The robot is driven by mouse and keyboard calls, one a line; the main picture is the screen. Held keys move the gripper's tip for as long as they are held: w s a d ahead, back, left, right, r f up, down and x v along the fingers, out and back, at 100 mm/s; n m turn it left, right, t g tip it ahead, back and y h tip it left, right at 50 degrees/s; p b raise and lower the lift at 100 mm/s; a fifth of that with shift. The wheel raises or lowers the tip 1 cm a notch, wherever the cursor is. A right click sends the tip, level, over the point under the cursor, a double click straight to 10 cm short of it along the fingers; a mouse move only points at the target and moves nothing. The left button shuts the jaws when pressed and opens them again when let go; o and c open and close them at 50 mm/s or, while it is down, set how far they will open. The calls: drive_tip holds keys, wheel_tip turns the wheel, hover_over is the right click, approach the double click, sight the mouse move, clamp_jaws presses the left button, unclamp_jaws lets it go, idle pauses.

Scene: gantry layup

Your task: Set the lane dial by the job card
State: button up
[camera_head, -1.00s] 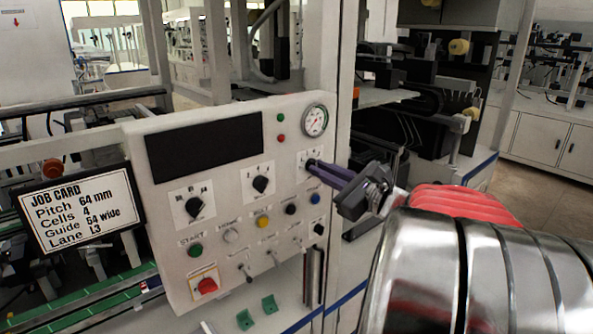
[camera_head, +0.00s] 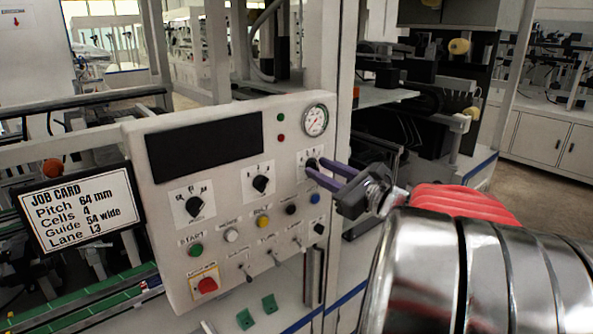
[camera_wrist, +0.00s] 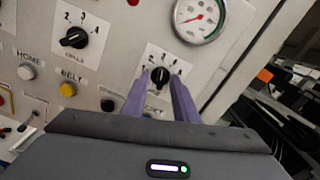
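The job card (camera_head: 78,211) at the left reads Pitch 64 mm, Cells 4, Guide 54 wide, Lane L3. The lane dial (camera_wrist: 160,77) is a black knob on a white numbered plate, on the right of the panel below the gauge. It also shows in the head view (camera_head: 311,163), partly hidden by my fingers. My gripper (camera_head: 317,170) has its two purple fingers spread apart; in the wrist view (camera_wrist: 161,76) one is on each side of the knob. They look clear of it, with small gaps. I cannot read the pointer's exact setting.
The cells dial (camera_wrist: 74,37) is left of the lane dial, and another dial (camera_head: 194,207) is further left. The pressure gauge (camera_head: 315,120) is just above. The yellow belt button (camera_wrist: 67,89), the red stop knob (camera_head: 207,285) and small toggles are lower on the panel.

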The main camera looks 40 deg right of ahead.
drive_tip(key=shift+s, duration=0.15)
drive_tip(key=s, duration=1.3)
drive_tip(key=shift+s+d, duration=0.2)
drive_tip(key=shift+s, duration=0.05)
drive_tip(key=shift+f, duration=0.1)
idle(0.4)
